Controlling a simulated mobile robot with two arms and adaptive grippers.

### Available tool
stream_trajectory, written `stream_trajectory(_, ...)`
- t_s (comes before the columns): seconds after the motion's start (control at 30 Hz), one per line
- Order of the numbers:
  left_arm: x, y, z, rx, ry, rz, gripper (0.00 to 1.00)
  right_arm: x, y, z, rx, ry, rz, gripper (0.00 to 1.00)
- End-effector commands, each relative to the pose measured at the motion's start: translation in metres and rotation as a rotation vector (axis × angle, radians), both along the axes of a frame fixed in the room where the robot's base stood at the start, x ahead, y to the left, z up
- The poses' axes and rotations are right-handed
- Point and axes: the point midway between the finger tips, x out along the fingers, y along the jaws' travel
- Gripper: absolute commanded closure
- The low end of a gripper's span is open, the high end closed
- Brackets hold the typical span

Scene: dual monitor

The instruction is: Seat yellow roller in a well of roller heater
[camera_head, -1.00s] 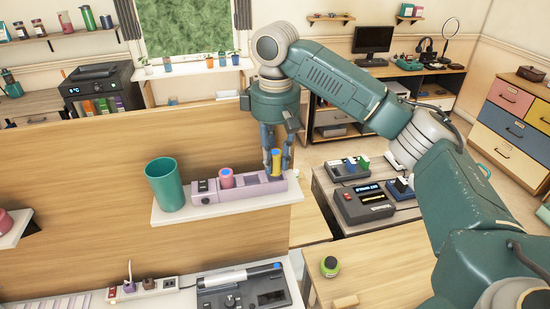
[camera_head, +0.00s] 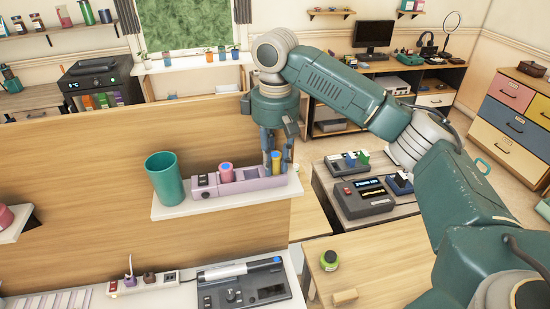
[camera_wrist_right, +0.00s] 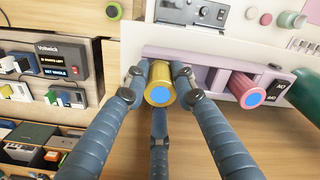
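The yellow roller (camera_head: 276,160) has a blue end and stands upright at the right end of the lilac roller heater (camera_head: 238,185). My right gripper (camera_head: 276,152) is above that end, with its fingers shut around the roller. In the right wrist view, the yellow roller (camera_wrist_right: 160,85) is between the fingertips, which touch its sides. The heater (camera_wrist_right: 215,62) shows behind and beside it. The roller's lower end is hidden, so I cannot tell how deep it sits in the end well. A pink roller (camera_head: 226,172) stands in another well. My left gripper is not in view.
The heater rests on a narrow white shelf (camera_head: 215,208) on a wooden panel. A teal cup (camera_head: 165,180) stands close to its left. A dark device (camera_head: 363,198) is on a lower table at right. A grey device (camera_head: 240,285) is below.

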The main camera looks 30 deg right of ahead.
Motion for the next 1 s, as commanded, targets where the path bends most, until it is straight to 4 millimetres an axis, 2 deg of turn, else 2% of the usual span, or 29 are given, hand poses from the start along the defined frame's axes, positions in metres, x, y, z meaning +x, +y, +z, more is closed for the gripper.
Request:
stream_trajectory(0.03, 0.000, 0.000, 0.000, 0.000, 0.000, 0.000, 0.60, 0.000, 0.000, 0.000, 0.000, 0.000, 0.000, 0.63)
stream_trajectory(0.1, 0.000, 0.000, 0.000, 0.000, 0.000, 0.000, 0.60, 0.000, 0.000, 0.000, 0.000, 0.001, 0.000, 0.53)
stream_trajectory(0.47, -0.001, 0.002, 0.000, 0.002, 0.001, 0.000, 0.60, 0.000, 0.000, 0.005, 0.000, 0.000, 0.000, 0.53)
stream_trajectory(0.57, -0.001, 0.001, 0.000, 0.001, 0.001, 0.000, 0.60, 0.001, 0.000, 0.018, 0.001, -0.003, -0.001, 0.53)
stream_trajectory(0.8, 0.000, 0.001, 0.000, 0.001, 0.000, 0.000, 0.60, 0.001, -0.001, 0.068, -0.003, -0.007, -0.002, 0.53)
stream_trajectory(1.0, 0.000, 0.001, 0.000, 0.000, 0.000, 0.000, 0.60, 0.000, -0.001, 0.100, -0.002, -0.002, -0.001, 0.53)
